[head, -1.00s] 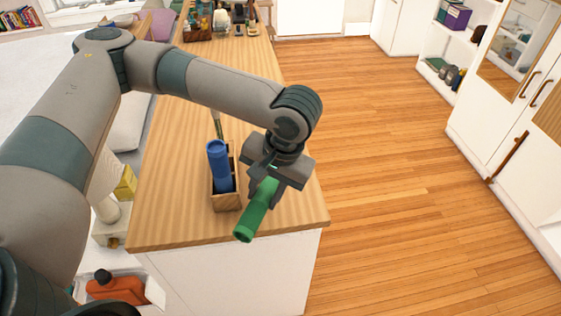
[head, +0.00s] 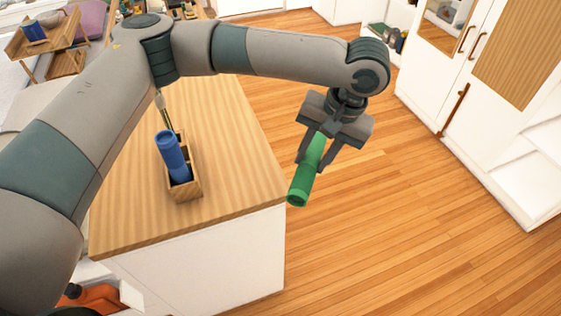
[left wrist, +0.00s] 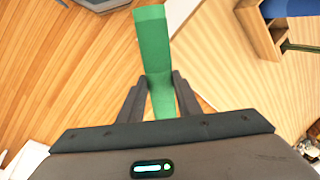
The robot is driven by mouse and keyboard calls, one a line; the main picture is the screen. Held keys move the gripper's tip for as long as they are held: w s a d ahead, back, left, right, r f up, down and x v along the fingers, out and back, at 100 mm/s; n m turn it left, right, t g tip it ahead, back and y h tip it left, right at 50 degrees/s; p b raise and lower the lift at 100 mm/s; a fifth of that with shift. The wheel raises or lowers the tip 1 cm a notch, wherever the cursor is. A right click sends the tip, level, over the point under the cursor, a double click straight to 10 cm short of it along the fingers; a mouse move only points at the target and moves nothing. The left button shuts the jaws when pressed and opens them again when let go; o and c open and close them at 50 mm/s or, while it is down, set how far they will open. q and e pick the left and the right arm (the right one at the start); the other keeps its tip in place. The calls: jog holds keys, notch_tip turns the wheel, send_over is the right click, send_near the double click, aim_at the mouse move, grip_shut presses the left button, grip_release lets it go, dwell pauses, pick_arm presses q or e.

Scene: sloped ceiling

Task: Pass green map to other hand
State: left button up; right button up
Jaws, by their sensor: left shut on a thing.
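The green map (head: 304,182) is a rolled green tube. My left gripper (head: 317,160) is shut on it and holds it in the air, tilted, just past the right edge of the wooden counter. In the left wrist view the green map (left wrist: 153,45) stands between the two fingers of my left gripper (left wrist: 160,88), with its far end reaching out beyond them. My right gripper is not in view.
A wooden counter (head: 226,150) bears a wooden box (head: 185,190) with a blue roll (head: 171,155) in it. White cabinets (head: 455,105) stand at the right. The wooden floor (head: 390,220) between is clear.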

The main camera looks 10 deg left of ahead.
pick_arm(q)
jog(key=w+d+r, duration=0.1)
jog(key=w+d, duration=0.1)
jog(key=d, duration=0.5)
jog(key=shift+w+d+m, duration=0.15)
jog(key=shift+w+m, duration=0.15)
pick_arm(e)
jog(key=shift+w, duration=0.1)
